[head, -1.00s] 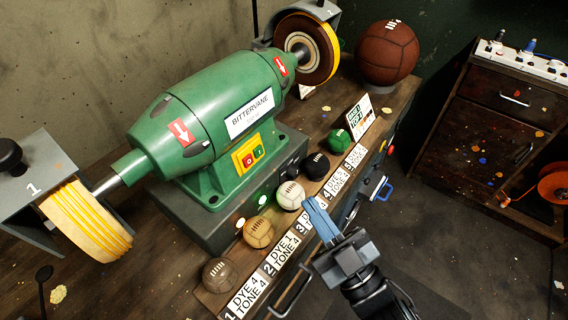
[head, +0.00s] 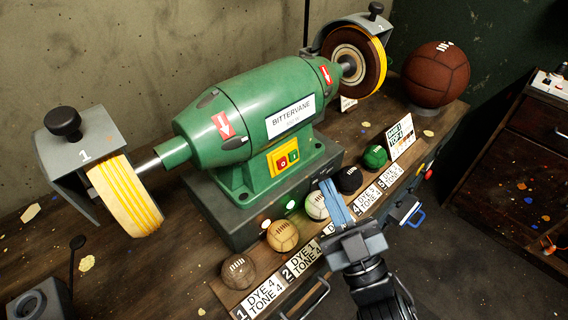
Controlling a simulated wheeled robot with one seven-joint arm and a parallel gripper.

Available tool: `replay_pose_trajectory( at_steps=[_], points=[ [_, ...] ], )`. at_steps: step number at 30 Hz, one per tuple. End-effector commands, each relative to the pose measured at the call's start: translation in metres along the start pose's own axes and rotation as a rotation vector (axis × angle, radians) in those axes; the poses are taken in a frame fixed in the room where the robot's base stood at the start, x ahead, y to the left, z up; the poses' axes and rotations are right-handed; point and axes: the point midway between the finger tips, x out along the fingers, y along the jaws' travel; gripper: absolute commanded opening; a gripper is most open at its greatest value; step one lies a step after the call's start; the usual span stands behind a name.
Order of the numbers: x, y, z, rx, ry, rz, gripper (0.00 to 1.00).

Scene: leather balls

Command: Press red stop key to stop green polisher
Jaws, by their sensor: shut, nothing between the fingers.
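The green polisher (head: 215,112) stands on a dark base on the bench, with a pale yellow wheel (head: 128,195) on its left and a brown wheel (head: 352,65) on its right. On its front is a yellow switch plate with a red key (head: 283,163) at left and a green key (head: 293,157) at right. My gripper (head: 328,183) is shut and empty, its blue fingers pointing up and slightly left. In the picture its tips lie below and right of the switch plate, over the row of balls. The distance to the keys is unclear.
A row of small balls, including a tan one (head: 283,235), sits behind numbered labels along the bench front. My gripper partly hides the white ball (head: 316,205). A large brown ball (head: 434,74) stands at the back right. A dark cabinet (head: 518,165) is at the right.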

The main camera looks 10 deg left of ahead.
Motion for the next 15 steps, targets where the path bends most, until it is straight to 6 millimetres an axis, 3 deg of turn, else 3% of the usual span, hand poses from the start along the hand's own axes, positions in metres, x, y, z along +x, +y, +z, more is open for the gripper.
replay_pose_trajectory(
  at_steps=[15],
  points=[
    [0.043,-0.034,0.035,0.0,0.002,0.0,0.0]
  ],
)
